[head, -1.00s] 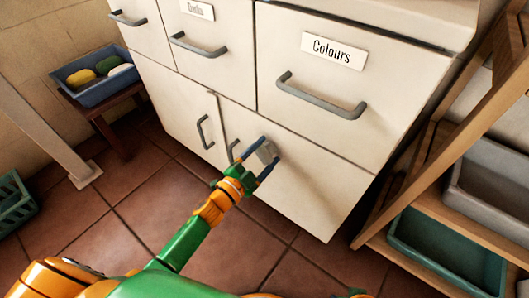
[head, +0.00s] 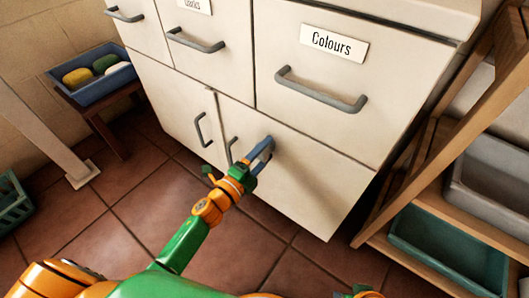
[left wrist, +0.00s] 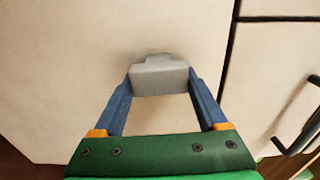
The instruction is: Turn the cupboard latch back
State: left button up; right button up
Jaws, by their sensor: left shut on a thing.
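The cupboard latch is a small grey block on the lower right cupboard door (head: 320,185), under the drawer labelled "Colours". The latch (left wrist: 158,78) shows clearly in the left wrist view, between the two blue fingers of my left gripper. My left gripper (head: 261,153) is shut on the latch, with a fingertip on each side of it. In the head view the fingers are seen nearly edge-on and hide most of the latch. The door lies flush with the cabinet front.
Grey bar handles stand out on the drawers (head: 318,92) and on the lower left door (head: 202,130). A wooden shelf with a teal bin (head: 450,250) and a grey bin stands at the right. A blue tray (head: 92,88) sits on a stool at the left. Tiled floor lies open in front.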

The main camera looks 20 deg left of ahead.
jog(key=shift+w+r, duration=0.15)
jog(key=shift+r, duration=0.1)
dwell(0.3)
pick_arm(q)
jog(key=o, duration=1.3)
jog(key=shift+s+a, duration=0.1)
jog(key=shift+s, duration=0.25)
jog(key=p+v, duration=0.1)
jog(key=v, duration=0.5)
jog(key=shift+s, duration=0.2)
pick_arm(e)
jog(key=f, duration=0.3)
jog(key=shift+s, duration=0.25)
